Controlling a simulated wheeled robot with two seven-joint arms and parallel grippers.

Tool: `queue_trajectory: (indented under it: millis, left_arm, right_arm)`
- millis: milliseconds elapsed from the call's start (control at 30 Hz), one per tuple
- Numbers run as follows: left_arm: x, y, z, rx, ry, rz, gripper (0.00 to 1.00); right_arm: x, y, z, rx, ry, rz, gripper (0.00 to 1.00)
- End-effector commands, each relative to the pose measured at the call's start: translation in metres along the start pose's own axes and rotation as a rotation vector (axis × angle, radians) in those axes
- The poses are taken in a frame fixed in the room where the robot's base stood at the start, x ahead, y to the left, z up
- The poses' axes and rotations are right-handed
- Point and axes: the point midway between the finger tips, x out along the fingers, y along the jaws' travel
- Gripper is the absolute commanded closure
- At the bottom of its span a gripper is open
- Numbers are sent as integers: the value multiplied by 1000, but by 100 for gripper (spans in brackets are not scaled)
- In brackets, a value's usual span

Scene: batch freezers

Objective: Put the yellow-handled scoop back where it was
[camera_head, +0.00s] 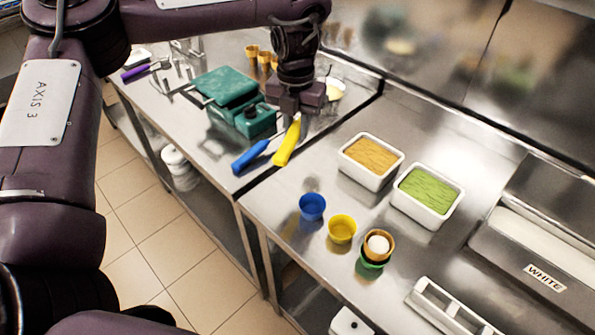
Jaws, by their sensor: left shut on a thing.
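The yellow-handled scoop (287,143) shows its yellow handle at the near edge of the left steel table, with the handle slanting down toward the front. My left gripper (294,110) comes down from above at the handle's upper end and is shut on it. The scoop's head is hidden behind the gripper, and I cannot tell whether the scoop touches the table. A blue-handled scoop (250,157) lies just left of the yellow one. My right gripper is not in view.
A teal device (225,87) stands left of the gripper; a purple-handled scoop (136,72) lies farther left. On the right table are a tub of orange ice cream (346,167), a green one (453,211), a blue cup (312,207), a yellow cup (342,229) and a cup with a white scoop (378,245).

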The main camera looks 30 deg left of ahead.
Motion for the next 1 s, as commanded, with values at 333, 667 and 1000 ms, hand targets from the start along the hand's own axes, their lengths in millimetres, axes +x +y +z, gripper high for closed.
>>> queue_trajectory:
  millis: [333, 667, 1000]
  left_arm:
    - [83, 0, -2, -3, 2, -1, 100]
    - [118, 0, -3, -3, 3, 2, 100]
    - [137, 0, -2, -2, -2, 0, 100]
  right_arm:
    - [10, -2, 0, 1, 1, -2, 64]
    - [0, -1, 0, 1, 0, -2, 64]
    - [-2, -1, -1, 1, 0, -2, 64]
